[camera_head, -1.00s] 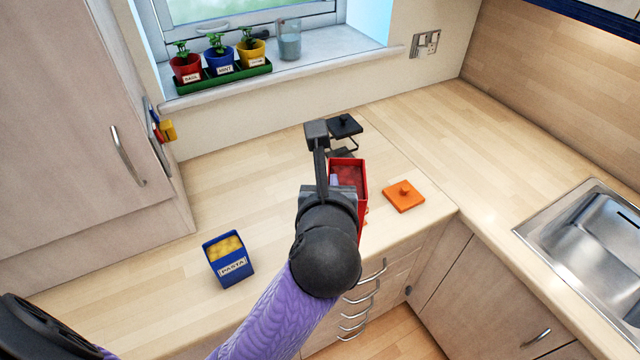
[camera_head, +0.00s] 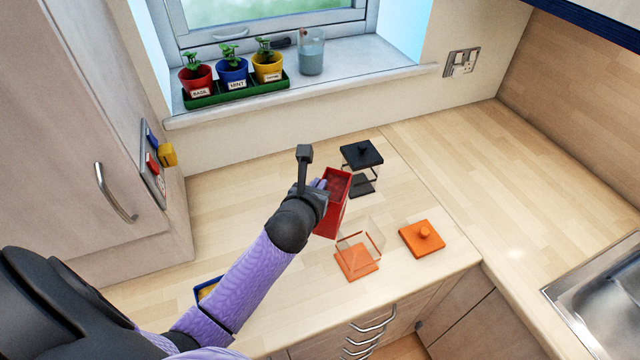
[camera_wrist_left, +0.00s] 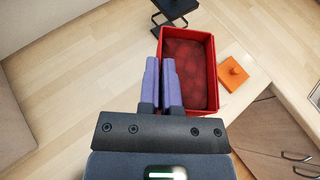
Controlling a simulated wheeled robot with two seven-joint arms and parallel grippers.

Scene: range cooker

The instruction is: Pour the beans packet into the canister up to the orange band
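The red open-topped packet (camera_head: 331,214) has dark red beans inside and is held above the worktop. Its mouth also shows in the left wrist view (camera_wrist_left: 212,72). My left gripper (camera_head: 318,190) has its purple fingers closed on the packet's left wall, one on each side (camera_wrist_left: 160,85). The packet looks close to upright, slightly tilted. The clear canister (camera_head: 357,256) with orange edges stands on the worktop in front and to the right of the packet. No beans show through its walls; its band is hard to make out. My right gripper is not in view.
An orange lid (camera_head: 422,238) lies right of the canister. A clear canister with a black lid (camera_head: 362,154) stands behind the packet. A blue packet (camera_head: 207,288) is mostly hidden by my left arm. Plant pots (camera_head: 233,72) sit on the sill. The worktop to the right is clear.

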